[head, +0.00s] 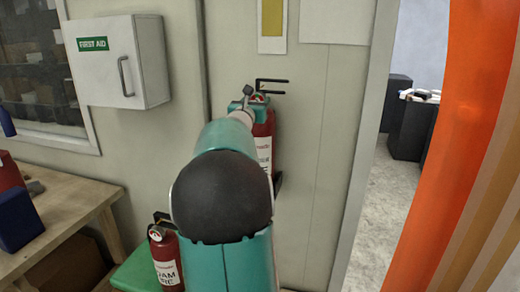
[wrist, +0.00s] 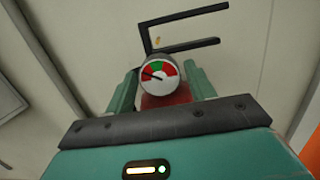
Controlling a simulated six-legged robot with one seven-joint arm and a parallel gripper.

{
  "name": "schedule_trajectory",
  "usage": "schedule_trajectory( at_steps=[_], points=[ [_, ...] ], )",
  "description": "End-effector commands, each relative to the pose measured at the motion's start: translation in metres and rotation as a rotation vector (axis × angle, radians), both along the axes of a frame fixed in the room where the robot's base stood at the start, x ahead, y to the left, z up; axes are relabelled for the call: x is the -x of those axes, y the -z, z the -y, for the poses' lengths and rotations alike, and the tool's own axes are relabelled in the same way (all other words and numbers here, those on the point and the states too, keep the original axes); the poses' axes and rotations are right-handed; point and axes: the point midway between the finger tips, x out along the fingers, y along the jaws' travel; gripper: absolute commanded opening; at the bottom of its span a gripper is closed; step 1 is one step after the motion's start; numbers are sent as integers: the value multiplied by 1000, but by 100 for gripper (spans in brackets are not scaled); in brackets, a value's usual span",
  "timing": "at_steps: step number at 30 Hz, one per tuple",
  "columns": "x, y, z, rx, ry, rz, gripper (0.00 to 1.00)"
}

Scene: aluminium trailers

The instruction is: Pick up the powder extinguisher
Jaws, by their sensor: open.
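A red extinguisher (head: 264,142) with a black handle and a round gauge hangs upright on the wall in the head view. My arm hides its left side, and its white label is only partly visible, so I cannot read its type. My gripper (head: 248,104) is at its top, just below the handle. In the wrist view the open teal fingers (wrist: 162,88) stand on either side of the extinguisher's neck, below the gauge (wrist: 160,75) and black handle (wrist: 185,45). I cannot tell whether they touch it.
A first aid box (head: 118,62) juts from the wall. A wooden table (head: 62,215) is at left, an orange strip (head: 470,110) and doorway at right.

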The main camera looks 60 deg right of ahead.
Motion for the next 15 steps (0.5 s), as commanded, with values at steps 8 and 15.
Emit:
schedule_trajectory(
  at_steps=[8, 15],
  points=[
    [-8, -9, 37, 0, 2, 0, 55],
    [-9, -10, 40, 1, 1, 1, 55]
  ],
)
